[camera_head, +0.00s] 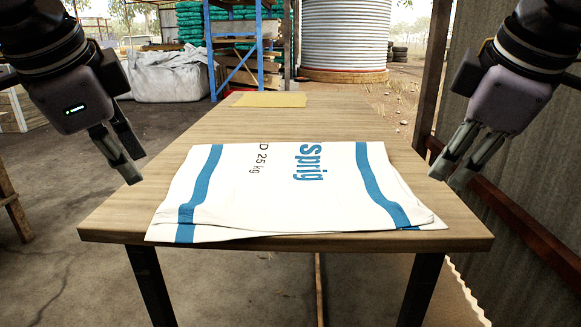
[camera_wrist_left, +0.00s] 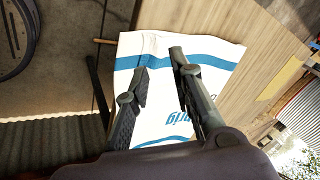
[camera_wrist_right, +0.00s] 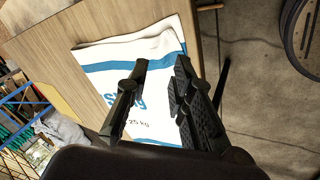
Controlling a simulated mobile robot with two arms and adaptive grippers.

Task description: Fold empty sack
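A white sack (camera_head: 270,185) with blue stripes and "sprig" and "25 kg" print lies flat on the wooden table (camera_head: 240,122). Its near edge reaches the table's front edge, and its near left corner hangs slightly past it. My left gripper (camera_head: 130,172) is open and empty, above and left of the sack. My right gripper (camera_head: 452,180) is open and empty, above and right of the sack. Between the open fingers, the sack shows in the left wrist view (camera_wrist_left: 160,105) and in the right wrist view (camera_wrist_right: 150,100).
A tan flat piece (camera_head: 270,100) lies at the table's far end. Corrugated metal wall (camera_head: 535,190) and a post (camera_head: 432,80) stand close on the right. Large grey-white bags (camera_head: 168,76) and a blue rack (camera_head: 236,50) stand behind.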

